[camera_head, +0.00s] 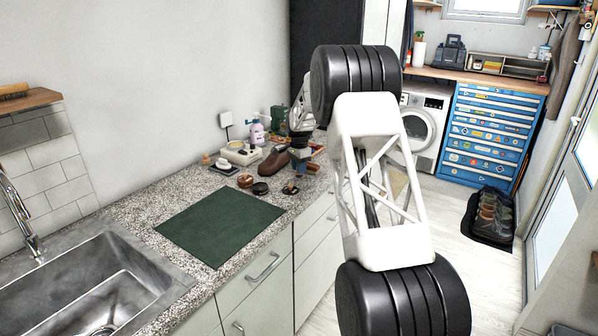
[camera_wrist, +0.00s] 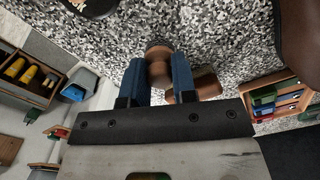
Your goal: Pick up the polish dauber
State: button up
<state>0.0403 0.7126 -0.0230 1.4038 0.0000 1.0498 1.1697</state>
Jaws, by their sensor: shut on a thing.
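The polish dauber (camera_wrist: 158,68) shows in the wrist view as a small brown wooden piece with a dark bristled end, between the two blue fingers. My gripper (camera_wrist: 160,82) is shut on it, with a finger on each side. In the head view my gripper (camera_head: 300,168) is low over the far part of the speckled counter, just right of a brown shoe (camera_head: 274,161). The dauber is too small and covered to make out there. I cannot tell whether it still touches the counter.
A brown block (camera_wrist: 207,84) lies close to the right finger. Dark round tins (camera_head: 260,188) and a small dark item (camera_head: 290,188) sit nearer on the counter. A green mat (camera_head: 220,228) lies in front, beside the sink (camera_head: 85,285). The shoe also shows in the wrist view (camera_wrist: 304,40).

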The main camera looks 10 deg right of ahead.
jog(key=shift+s+r, duration=0.2)
jog(key=shift+r, duration=0.3)
jog(key=shift+s+r, duration=0.2)
jog(key=shift+r, duration=0.25)
jog(key=shift+s+r, duration=0.1)
jog(key=shift+s, duration=0.2)
jog(key=s+r, duration=0.1)
jog(key=s, duration=1.3)
jog(key=shift+s+a, duration=0.3)
jog(key=shift+r, duration=0.1)
jog(key=shift+o, duration=1.4)
jog(key=shift+c, duration=1)
jog(key=shift+w+a, duration=0.1)
